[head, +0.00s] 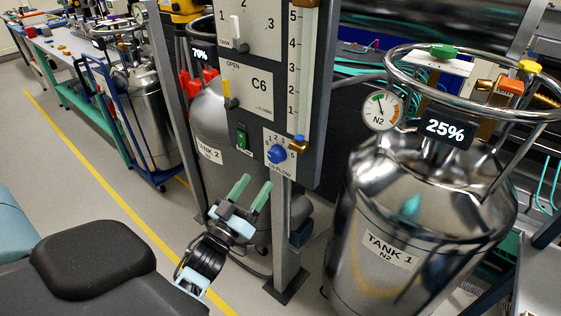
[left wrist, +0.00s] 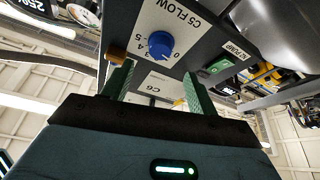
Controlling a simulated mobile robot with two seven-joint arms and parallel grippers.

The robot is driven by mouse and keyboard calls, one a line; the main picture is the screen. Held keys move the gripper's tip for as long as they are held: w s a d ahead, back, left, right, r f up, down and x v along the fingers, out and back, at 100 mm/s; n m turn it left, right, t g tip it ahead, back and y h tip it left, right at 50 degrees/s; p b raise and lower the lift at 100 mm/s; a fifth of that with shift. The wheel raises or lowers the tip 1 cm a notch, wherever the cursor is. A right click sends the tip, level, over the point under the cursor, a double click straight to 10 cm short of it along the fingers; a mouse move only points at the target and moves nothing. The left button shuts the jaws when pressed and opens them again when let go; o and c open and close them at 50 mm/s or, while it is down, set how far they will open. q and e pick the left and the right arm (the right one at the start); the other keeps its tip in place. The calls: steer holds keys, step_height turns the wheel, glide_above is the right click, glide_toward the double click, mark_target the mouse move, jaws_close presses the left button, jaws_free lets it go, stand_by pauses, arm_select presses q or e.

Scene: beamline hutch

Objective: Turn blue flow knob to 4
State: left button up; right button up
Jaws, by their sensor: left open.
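The blue flow knob (head: 277,154) sits on a white plate low on the grey panel, with numbers around it. In the left wrist view the knob (left wrist: 160,45) shows beyond the fingers, on a plate reading "C5 FLOW". I cannot tell which number it points to. My left gripper (head: 250,190) is open and empty, its green fingers pointing up toward the panel. It is below and a little left of the knob in the head view, apart from it. In the left wrist view its fingertips (left wrist: 158,70) are spread to either side. My right gripper is not in view.
A green switch (head: 242,140) is left of the knob, and a brass fitting (head: 299,145) is at its right. Above are the C6 plate (head: 260,84) and a yellow lever (head: 228,95). The TANK 1 vessel (head: 400,230) stands right of the panel post (head: 288,240).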

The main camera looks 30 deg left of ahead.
mark_target(273, 158)
arm_select(q)
steer(key=shift+p+x, duration=0.55)
steer(key=shift+x, duration=3.3)
steer(key=shift+c, duration=0.3)
steer(key=c, duration=0.9)
